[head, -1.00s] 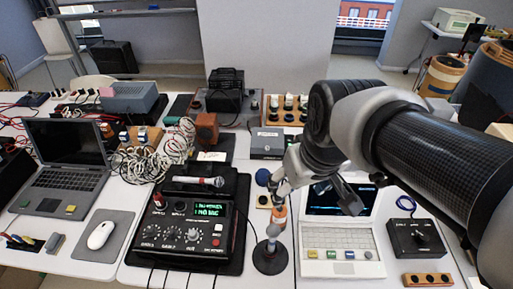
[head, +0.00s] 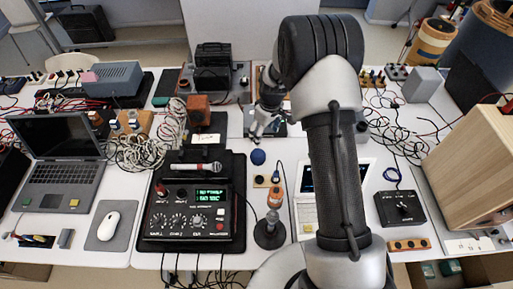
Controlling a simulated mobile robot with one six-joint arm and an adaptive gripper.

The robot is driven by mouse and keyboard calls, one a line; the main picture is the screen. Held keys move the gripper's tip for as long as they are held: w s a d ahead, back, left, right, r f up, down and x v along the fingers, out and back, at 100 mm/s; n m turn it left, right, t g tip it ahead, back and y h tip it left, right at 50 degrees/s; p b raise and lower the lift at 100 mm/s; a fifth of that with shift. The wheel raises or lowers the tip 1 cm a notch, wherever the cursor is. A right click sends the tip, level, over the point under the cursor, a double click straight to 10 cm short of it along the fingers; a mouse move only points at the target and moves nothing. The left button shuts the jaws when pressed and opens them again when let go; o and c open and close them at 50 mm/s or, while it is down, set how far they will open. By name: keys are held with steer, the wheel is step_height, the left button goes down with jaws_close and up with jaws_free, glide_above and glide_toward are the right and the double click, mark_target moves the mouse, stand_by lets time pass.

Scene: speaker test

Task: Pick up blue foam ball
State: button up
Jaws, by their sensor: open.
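The blue foam ball (head: 258,157) sits on the white table, right of the microphone (head: 196,167) and behind a small wooden block with sockets (head: 262,181). My gripper (head: 264,128) is just beyond the ball in the picture, above the grey box area. It is open and nothing shows between its fingers. The ball appears apart from it. My arm covers part of the table to the right of the ball.
An orange-and-grey stand (head: 272,215) rises in front of the ball. A black mixer (head: 190,217) lies to the left, with coiled white cables (head: 138,152) behind. A white laptop (head: 306,215) is partly hidden by my arm.

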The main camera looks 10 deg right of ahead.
mark_target(259, 153)
steer(key=f, duration=0.3)
steer(key=f+b, duration=0.1)
steer(key=f, duration=0.3)
steer(key=w+f+b, duration=0.1)
steer(key=f, duration=0.3)
steer(key=shift+a+f, duration=0.1)
steer(key=shift+a, duration=0.3)
steer(key=shift+w+a+f+b, duration=0.15)
steer(key=shift+f+b, duration=0.2)
steer(key=shift+f, duration=0.65)
steer(key=shift+w+a+f+b, duration=0.15)
steer(key=shift+f+b, duration=0.25)
steer(key=shift+f, duration=0.65)
steer(key=shift+w+a+f+b, duration=0.15)
steer(key=shift+f+b, duration=0.2)
steer(key=shift+f, duration=0.65)
steer(key=shift+r, duration=0.1)
steer(key=shift+c, duration=0.5)
steer(key=c, duration=0.7)
